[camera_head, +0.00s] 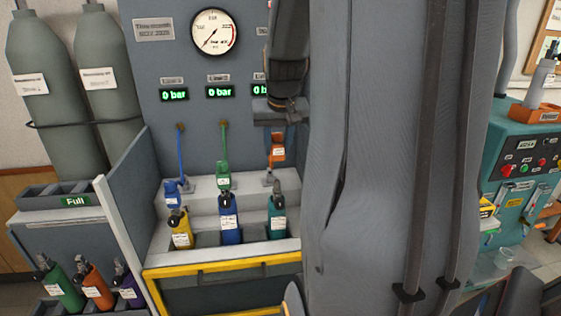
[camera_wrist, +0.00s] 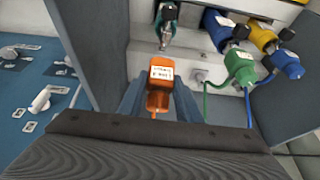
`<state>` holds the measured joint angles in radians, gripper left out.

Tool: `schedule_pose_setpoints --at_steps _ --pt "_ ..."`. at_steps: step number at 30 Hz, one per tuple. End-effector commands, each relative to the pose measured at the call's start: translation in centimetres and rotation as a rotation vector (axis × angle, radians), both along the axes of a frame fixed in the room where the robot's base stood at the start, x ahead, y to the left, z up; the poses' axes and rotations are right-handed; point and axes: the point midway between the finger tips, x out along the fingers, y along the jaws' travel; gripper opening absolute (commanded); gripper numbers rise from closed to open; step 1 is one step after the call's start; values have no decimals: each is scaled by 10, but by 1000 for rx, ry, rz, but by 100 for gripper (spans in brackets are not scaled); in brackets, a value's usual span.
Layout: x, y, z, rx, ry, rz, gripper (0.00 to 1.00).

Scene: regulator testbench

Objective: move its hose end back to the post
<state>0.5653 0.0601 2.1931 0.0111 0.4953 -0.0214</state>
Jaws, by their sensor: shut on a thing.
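My gripper (camera_head: 277,133) is shut on an orange hose end (camera_head: 277,153) with a white label and holds it above the white step of the bench, below the third display. In the wrist view the orange hose end (camera_wrist: 159,100) sits between the two grey fingers. A small grey post (camera_head: 268,179) stands on the step just below and left of it. A small grey fitting (camera_wrist: 201,76) shows on the white step in the wrist view; I cannot tell if it is the same post. The orange hose is mostly hidden.
A green hose end (camera_head: 223,174) and a blue hose end (camera_head: 172,193) stand to the left. Yellow (camera_head: 181,231), blue (camera_head: 230,222) and teal (camera_head: 277,219) regulators stand in front. A grey side wall (camera_wrist: 68,50) is close beside my gripper. My arm hides the right side.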

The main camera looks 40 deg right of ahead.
Motion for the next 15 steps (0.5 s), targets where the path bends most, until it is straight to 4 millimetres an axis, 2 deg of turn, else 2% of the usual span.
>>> schedule_pose_setpoints --at_steps 5,15 --pt "0 0 10 -1 -1 0 1" --pt "3 -2 8 -4 -5 0 1"
